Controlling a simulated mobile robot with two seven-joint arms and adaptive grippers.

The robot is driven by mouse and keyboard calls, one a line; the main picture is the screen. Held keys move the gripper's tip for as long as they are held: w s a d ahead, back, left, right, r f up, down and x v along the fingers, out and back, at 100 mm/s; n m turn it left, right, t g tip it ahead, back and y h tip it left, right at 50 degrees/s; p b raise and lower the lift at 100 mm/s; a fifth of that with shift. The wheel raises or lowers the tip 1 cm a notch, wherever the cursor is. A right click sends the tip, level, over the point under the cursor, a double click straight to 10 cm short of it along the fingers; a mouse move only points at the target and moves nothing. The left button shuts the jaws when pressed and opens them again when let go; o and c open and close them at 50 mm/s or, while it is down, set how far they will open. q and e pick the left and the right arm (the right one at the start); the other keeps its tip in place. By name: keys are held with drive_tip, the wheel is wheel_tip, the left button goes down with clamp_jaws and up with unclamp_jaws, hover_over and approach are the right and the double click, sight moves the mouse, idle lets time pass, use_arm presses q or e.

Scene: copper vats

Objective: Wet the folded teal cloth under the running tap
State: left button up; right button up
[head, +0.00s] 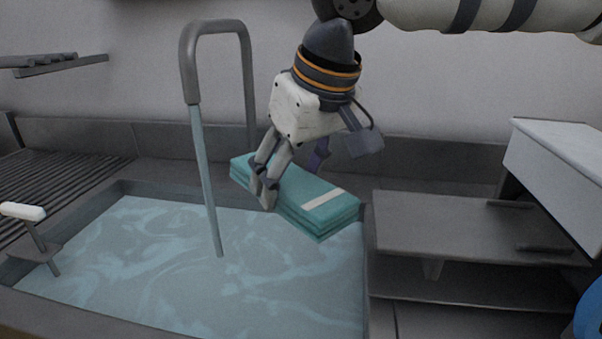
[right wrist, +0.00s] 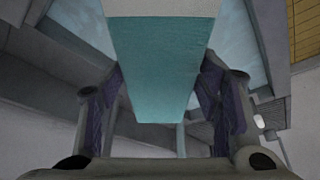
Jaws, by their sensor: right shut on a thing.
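The folded teal cloth (head: 325,207) has a pale stripe near its right end. My right gripper (head: 287,185) is shut on it and holds it above the water, near the basin's back right corner. In the right wrist view the cloth (right wrist: 160,65) lies between the two finger pads. The grey tap (head: 190,60) arches over the basin, and its stream of water (head: 205,180) falls into the basin to the left of the cloth. In the head view the cloth appears apart from the stream. My left gripper is not in view.
The basin (head: 367,290) is filled with water. A ribbed drainboard (head: 55,190) lies to the left, with a white-handled lever (head: 22,211) at the basin's left edge. A grey shelf (head: 450,225) and a white-topped box (head: 560,150) stand to the right.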

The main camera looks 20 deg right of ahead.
sight(241, 165)
drive_tip(key=w+a, duration=0.1)
drive_tip(key=w, duration=0.1)
drive_tip(key=w+a+f, duration=0.1)
drive_tip(key=w+a, duration=0.1)
drive_tip(key=w+a+f, duration=0.1)
drive_tip(key=w+a, duration=0.1)
drive_tip(key=w, duration=0.1)
drive_tip(key=shift+a, duration=0.1)
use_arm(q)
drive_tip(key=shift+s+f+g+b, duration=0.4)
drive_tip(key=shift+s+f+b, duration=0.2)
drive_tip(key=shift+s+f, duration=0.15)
use_arm(e)
drive_tip(key=w, duration=0.1)
drive_tip(key=w+a, duration=0.2)
drive_tip(key=shift+a+f, duration=0.1)
drive_tip(key=shift+f, duration=0.15)
drive_tip(key=shift+w+d, duration=0.4)
drive_tip(key=shift+d, duration=0.1)
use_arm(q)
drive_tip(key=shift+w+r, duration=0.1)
